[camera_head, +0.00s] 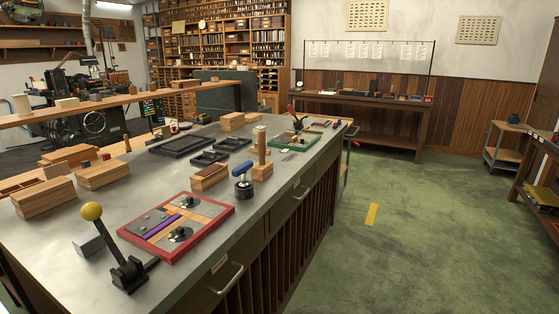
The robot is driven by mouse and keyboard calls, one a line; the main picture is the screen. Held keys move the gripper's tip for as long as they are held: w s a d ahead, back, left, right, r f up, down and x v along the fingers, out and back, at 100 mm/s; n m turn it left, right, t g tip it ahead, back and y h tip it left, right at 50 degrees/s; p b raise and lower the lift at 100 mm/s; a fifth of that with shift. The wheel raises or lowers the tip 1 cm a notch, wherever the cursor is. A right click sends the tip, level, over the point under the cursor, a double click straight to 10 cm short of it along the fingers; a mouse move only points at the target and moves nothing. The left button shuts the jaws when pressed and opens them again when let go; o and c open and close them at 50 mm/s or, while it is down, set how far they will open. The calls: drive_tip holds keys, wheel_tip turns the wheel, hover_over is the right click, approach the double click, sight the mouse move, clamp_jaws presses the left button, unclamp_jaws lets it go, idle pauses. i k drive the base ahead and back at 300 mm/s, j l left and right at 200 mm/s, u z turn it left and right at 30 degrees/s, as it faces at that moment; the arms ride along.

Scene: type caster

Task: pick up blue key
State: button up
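A blue piece with a rounded bar shape (242,169), which looks like the blue key, stands tilted at the top of a small round black base (243,190) on the grey workbench (75,233). I cannot tell whether it is inserted in the base or only rests on it. A wooden block with an upright post (262,160) stands close on its right, and a low wooden block (209,177) lies on its left. My gripper is not in view.
In front lie a red-framed board (222,223) with black knobs and a lever with a yellow ball (91,211). Black trays (182,146) and wooden blocks (45,197) are farther back and left. The green floor (375,255) right of the bench is largely clear.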

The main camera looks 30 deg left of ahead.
sight(242, 170)
drive_tip(key=i+u, duration=0.1)
drive_tip(key=i, duration=0.55)
drive_tip(key=i+l+u, duration=0.15)
drive_tip(key=i, duration=0.5)
drive_tip(key=i+j+u, duration=0.1)
drive_tip(key=i+u, duration=0.15)
drive_tip(key=u, duration=0.15)
drive_tip(key=i+u, duration=0.2)
drive_tip(key=u, duration=0.25)
drive_tip(key=i+l+u, duration=0.1)
drive_tip(key=i+u, duration=0.15)
drive_tip(key=u, duration=0.15)
drive_tip(key=i+j+u, duration=0.15)
drive_tip(key=i+u, duration=0.35)
drive_tip(key=i, duration=0.05)
